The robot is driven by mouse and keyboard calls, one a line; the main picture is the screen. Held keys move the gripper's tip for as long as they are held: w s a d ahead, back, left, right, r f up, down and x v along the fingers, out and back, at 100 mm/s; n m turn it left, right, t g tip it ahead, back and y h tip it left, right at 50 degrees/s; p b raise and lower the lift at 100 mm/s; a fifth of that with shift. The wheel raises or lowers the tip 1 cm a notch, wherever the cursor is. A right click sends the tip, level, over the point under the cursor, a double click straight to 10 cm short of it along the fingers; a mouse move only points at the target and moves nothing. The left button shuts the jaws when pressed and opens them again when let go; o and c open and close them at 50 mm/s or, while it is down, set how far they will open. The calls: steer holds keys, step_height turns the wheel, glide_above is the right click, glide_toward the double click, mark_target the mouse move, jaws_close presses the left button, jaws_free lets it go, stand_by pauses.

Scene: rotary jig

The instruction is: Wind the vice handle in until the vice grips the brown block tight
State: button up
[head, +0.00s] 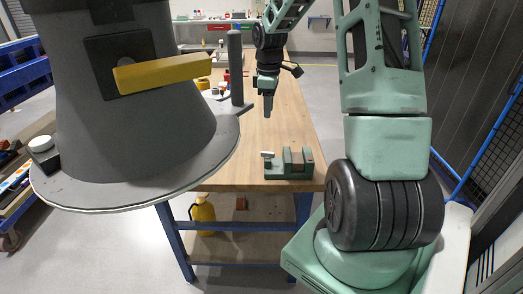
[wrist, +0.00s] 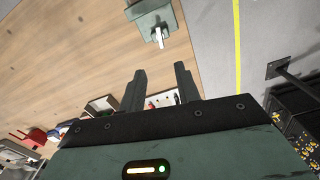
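The green vice (head: 286,171) stands on the wooden table near its front right corner. Its pale handle (head: 267,154) is at the vice's left end. The brown block (head: 297,160) appears to sit between the jaws; I cannot tell how tightly it is held. My gripper (head: 267,113) hangs above the table, behind the vice in the head view and apart from it. In the wrist view my gripper (wrist: 160,69) has its two fingers spread with nothing between them. The vice (wrist: 150,17) and its pale handle (wrist: 159,37) show at the top of that view, beyond the fingertips.
The wooden table (head: 250,130) is clear around the vice. A grey post (head: 235,68) and small items stand farther back on the left. A yellow bottle (head: 203,213) sits on the lower shelf. A yellow floor line (wrist: 237,60) runs beyond the table edge.

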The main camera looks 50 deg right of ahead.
mark_target(268, 155)
step_height(268, 155, down, 16)
steer(key=shift+f+p, duration=0.15)
steer(key=shift+p, duration=1)
jaws_close()
